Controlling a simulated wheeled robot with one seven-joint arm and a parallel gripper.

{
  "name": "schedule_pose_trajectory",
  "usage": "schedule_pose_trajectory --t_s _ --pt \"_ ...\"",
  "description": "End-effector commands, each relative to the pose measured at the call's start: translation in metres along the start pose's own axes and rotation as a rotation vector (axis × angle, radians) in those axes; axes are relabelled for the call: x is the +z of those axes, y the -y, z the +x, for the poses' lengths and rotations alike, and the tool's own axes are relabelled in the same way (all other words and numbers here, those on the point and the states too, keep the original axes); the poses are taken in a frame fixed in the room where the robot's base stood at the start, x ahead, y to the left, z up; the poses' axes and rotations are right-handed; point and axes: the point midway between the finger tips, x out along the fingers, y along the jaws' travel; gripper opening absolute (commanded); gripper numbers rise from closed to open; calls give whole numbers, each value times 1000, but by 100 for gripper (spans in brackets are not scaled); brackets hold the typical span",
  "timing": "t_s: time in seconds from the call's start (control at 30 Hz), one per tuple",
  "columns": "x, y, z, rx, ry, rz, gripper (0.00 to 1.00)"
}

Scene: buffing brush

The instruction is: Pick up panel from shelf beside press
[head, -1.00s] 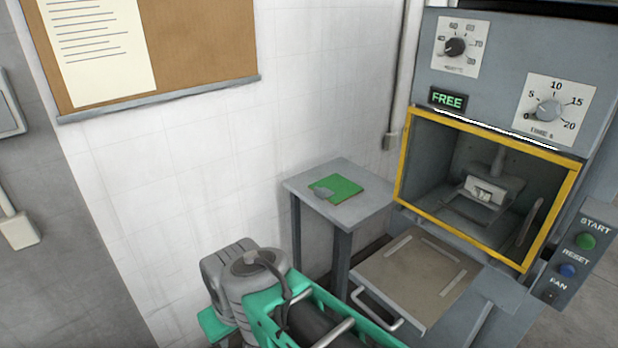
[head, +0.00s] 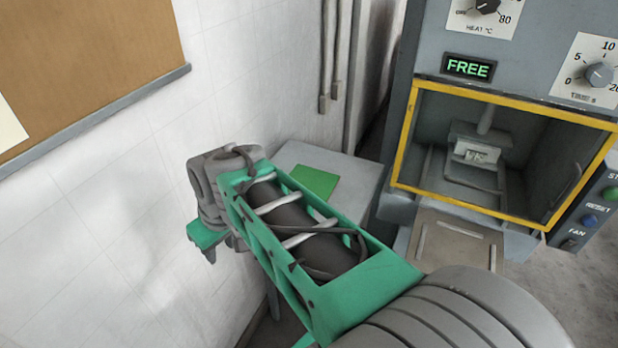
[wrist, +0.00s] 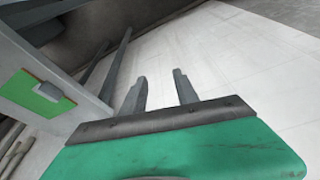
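The green panel (head: 314,181) lies flat on the small grey shelf (head: 349,190) left of the press (head: 462,70). My arm crosses in front of the shelf's near side. In the wrist view the panel (wrist: 36,100) shows at the left, with a grey tab on it and an orange-brown edge. My gripper (wrist: 160,76) is open and empty, its two fingers apart. It is off to the side of the shelf, clear of the panel, with white wall behind the fingers. In the head view the finger gap is not clearly seen.
The press has a yellow-framed opening (head: 505,99), a lit FREE sign and a plate (head: 455,245) in front. The white wall (head: 110,215) is close on the left, with a cork board (head: 80,60) above. Grey pipes (head: 328,60) run down the wall behind the shelf.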

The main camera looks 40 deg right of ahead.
Motion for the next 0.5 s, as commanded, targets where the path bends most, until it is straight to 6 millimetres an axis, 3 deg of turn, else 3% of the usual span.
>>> schedule_pose_trajectory --t_s 0.03,0.13,0.2,0.3,0.4,0.5 --pt "-17 -37 -8 -12 8 -6 36" --pt "-35 -117 -11 -47 -9 -74 36" --pt "-33 -174 -11 -66 -33 -120 36" --pt "-17 -238 -11 -80 -73 -178 36" --pt "-2 -274 -11 -82 -101 -218 36" --pt "2 -283 -3 -85 -112 -237 36"
